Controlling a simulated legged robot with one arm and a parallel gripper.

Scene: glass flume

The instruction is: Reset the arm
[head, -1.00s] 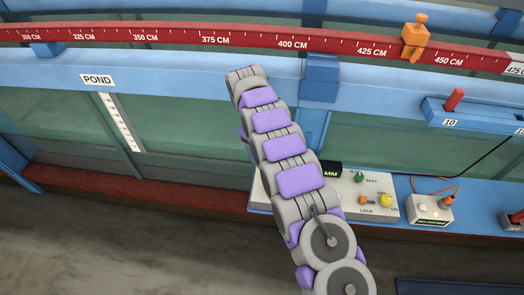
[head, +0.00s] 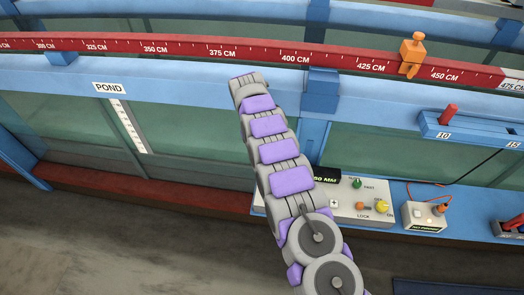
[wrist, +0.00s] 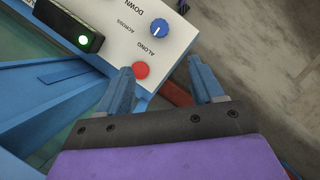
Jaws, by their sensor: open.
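My arm reaches up across the head view, grey with purple pads, in front of the glass flume (head: 200,125). My gripper (wrist: 162,78) shows in the wrist view with its two blue-grey fingers apart and nothing between them. Beyond the fingers is a white control panel (wrist: 120,40) with a blue knob (wrist: 160,28), a red button (wrist: 141,70) and a lit green light (wrist: 83,41). In the head view the fingers are hidden beyond the arm's far end.
A control box (head: 345,205) with a green knob and yellow button sits on the blue ledge right of my arm. A small white box (head: 424,216) with an orange cable stands beside it. Open floor (head: 100,240) lies lower left.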

